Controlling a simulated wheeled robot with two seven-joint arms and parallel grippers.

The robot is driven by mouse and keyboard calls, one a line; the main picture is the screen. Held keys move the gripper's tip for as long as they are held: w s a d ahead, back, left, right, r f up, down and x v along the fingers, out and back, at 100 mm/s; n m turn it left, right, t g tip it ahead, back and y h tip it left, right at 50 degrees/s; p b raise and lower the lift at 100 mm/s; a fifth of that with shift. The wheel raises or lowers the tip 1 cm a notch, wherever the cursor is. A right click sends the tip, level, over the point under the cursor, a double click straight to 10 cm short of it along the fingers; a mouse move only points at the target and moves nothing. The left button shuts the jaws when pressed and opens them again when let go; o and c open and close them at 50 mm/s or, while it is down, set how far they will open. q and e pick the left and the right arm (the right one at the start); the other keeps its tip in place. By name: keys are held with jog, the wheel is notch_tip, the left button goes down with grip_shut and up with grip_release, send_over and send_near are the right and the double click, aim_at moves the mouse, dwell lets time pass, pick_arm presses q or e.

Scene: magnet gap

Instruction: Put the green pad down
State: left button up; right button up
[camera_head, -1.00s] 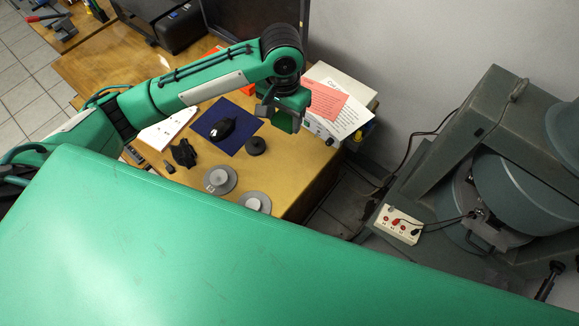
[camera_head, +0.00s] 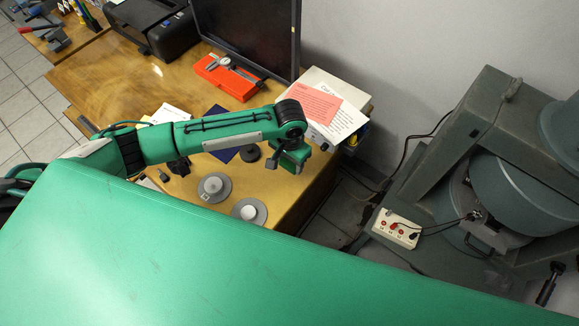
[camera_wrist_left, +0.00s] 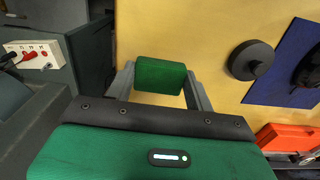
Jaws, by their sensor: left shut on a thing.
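The green pad (camera_wrist_left: 160,76) shows in the left wrist view as a small dark green block between the two grey fingers of my left gripper (camera_wrist_left: 160,88). The gripper is shut on it. The yellow wooden tabletop (camera_wrist_left: 205,30) is behind the pad; I cannot tell the gap between them. In the head view my left gripper (camera_head: 287,170) is over the right edge of the wooden table (camera_head: 120,85), and the pad is hard to tell from the green wrist there. My right gripper is not in view.
Two grey discs with pale tops (camera_head: 214,187) (camera_head: 250,211) and a black round knob (camera_wrist_left: 251,60) sit near the gripper. A blue mat (camera_wrist_left: 288,65), an orange caliper case (camera_head: 229,77) and papers (camera_head: 318,106) lie farther back. A large grey magnet (camera_head: 500,200) stands at the right.

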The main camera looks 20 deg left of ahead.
aim_at(290, 174)
pick_arm(q)
notch_tip(290, 174, down, 4)
jog(key=shift+f, duration=0.25)
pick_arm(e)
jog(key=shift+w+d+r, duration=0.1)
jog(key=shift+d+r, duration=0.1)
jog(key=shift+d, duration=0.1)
pick_arm(q)
jog(key=shift+f, duration=0.15)
jog(key=o, duration=0.8)
jog(key=shift+c, duration=0.2)
jog(key=shift+o, duration=0.6)
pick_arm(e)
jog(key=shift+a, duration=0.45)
pick_arm(q)
notch_tip(290, 174, up, 12)
jog(key=shift+r+b, duration=0.2)
jog(key=shift+b, duration=0.45)
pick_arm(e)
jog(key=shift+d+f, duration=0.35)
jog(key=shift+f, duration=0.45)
